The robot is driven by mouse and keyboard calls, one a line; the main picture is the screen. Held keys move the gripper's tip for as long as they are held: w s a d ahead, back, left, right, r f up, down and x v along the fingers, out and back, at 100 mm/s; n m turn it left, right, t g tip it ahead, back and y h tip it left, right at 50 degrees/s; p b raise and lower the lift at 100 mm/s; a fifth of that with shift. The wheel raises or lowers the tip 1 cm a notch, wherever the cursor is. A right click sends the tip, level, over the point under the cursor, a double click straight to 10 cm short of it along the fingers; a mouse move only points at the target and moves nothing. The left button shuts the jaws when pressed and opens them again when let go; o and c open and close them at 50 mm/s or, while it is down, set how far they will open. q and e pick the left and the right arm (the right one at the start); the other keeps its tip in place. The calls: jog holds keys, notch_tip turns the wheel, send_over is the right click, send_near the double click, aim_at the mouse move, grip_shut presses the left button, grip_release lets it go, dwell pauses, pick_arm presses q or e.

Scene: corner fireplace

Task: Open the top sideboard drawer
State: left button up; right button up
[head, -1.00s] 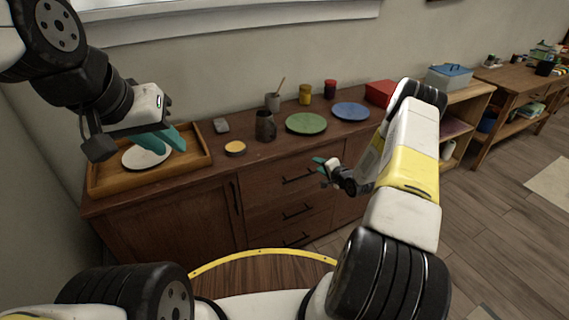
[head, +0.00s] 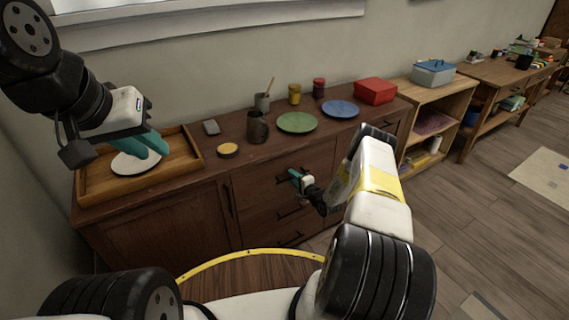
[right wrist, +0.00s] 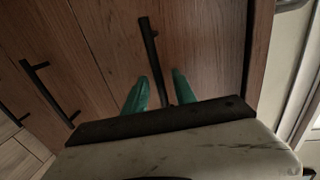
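The brown sideboard (head: 150,236) has a stack of drawers with black bar handles in its middle. The top drawer (head: 262,176) is shut, flush with the front. My right gripper (head: 296,180) is at this drawer's front. In the right wrist view its two teal fingers (right wrist: 160,90) are open, one on each side of the top drawer's black handle (right wrist: 149,45), with a gap visible around the bar. Whether a finger touches it, I cannot tell. My left gripper (head: 150,148) hangs empty over the wooden tray, its teal fingers apart.
On the sideboard top stand a wooden tray (head: 185,172) with a white plate (head: 130,166), a dark mug (head: 258,127), a green plate (head: 297,122), a blue plate (head: 341,108) and a red box (head: 375,91). The lower drawer handles (right wrist: 46,90) lie left of my right fingers in the wrist view.

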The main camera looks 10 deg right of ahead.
jog(key=shift+w, duration=0.15)
grip_shut()
dwell(1.4)
